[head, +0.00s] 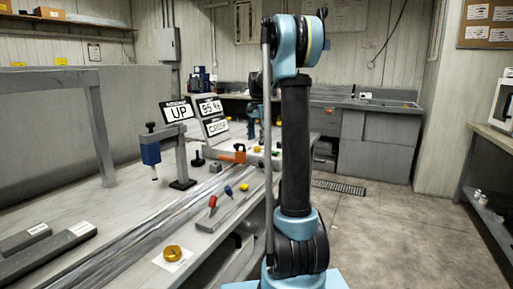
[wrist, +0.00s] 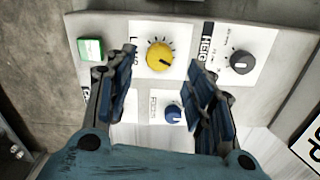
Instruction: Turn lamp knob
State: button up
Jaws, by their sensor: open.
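A yellow round knob (wrist: 160,57) with a dark pointer line sits on a white label plate of a panel in the wrist view. Its label is only partly readable and starts with "L", so I cannot be sure it says lamp. My gripper (wrist: 161,60) is open, its two fingertips to the left and right of the yellow knob in the picture. I see no contact, and cannot tell how far above the panel the tips are.
A grey knob (wrist: 242,62) marked "HEIG..." is to the right, a blue knob (wrist: 173,111) below between the fingers, and a green button (wrist: 90,48) at left. In the head view, a long bench carries signs (head: 177,110), a blue press-like tool (head: 151,152) and a brass disc (head: 172,253).

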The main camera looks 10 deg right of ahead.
aim_at(257, 147)
jog(key=shift+f, duration=2.4)
jog(key=c, duration=1.1)
